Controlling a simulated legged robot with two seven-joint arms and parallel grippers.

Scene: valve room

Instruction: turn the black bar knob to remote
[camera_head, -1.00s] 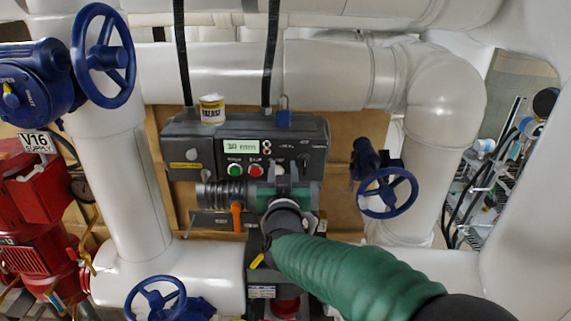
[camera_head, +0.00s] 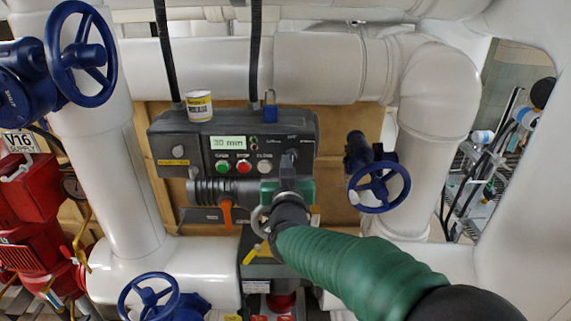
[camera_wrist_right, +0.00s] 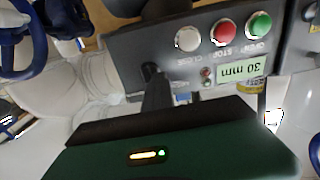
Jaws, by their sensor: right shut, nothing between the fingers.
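The black bar knob (camera_head: 290,154) is on the right side of the dark grey control box (camera_head: 165,150), right of the white close button. It is small and partly covered by my gripper. My right gripper (camera_head: 288,168), on a green-sleeved arm, is shut and empty, with its tips at or just in front of the knob. In the right wrist view the panel is upside down, and the shut dark fingers (camera_wrist_right: 155,92) reach up to the panel left of the close button. I cannot tell whether they touch the knob. My left gripper is not in view.
Green, red and white buttons (camera_head: 243,166) and a "30 mm" display (camera_head: 228,142) are on the panel. A tin (camera_head: 199,105) and blue padlock (camera_head: 270,113) are on top. An orange lever (camera_head: 227,213) is below. A blue handwheel (camera_head: 379,188) stands right; white pipes surround everything.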

